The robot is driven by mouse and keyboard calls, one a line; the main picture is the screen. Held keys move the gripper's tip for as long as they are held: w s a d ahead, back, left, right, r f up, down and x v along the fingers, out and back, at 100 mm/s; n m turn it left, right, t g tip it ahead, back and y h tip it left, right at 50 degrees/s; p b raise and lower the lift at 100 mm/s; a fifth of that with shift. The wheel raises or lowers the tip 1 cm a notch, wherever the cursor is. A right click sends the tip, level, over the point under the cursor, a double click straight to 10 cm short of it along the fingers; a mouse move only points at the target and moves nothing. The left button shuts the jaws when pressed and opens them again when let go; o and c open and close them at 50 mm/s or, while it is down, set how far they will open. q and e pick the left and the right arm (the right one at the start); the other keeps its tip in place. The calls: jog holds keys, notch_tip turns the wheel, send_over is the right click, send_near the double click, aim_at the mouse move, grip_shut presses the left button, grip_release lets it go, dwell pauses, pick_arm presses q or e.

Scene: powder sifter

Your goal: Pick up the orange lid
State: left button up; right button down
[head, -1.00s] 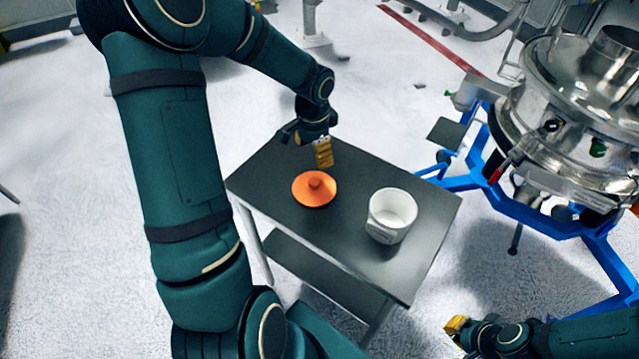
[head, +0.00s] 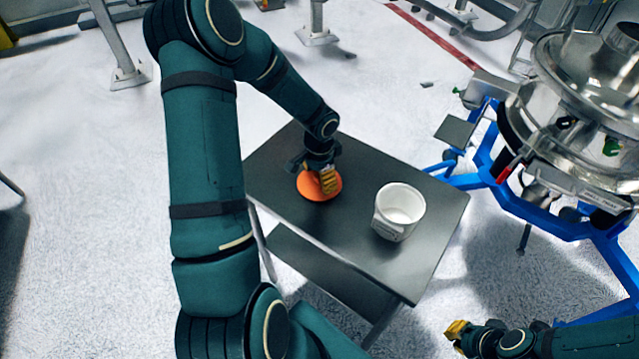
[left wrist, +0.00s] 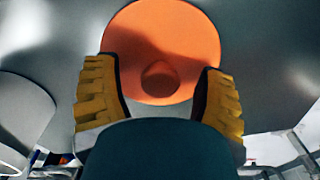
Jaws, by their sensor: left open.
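The orange lid (head: 312,192) lies flat on the dark table, left of the white container. My left gripper (head: 328,181) is over the lid and hides part of it, including its knob, in the head view. In the left wrist view the lid (left wrist: 175,40) and its round knob (left wrist: 160,80) show ahead of the two yellow fingers. The left gripper (left wrist: 160,100) is open, with a finger to each side of the knob and a gap between. My right gripper (head: 456,330) is at the lower right of the head view, away from the table; its jaw state is unclear.
The white container (head: 399,212) stands open on the dark table (head: 420,262) to the right of the lid. A metal sifter (head: 590,90) on a blue frame (head: 560,225) stands right of the table. The table's front right part is clear.

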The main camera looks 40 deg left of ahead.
pick_arm(q)
jog(key=c, duration=1)
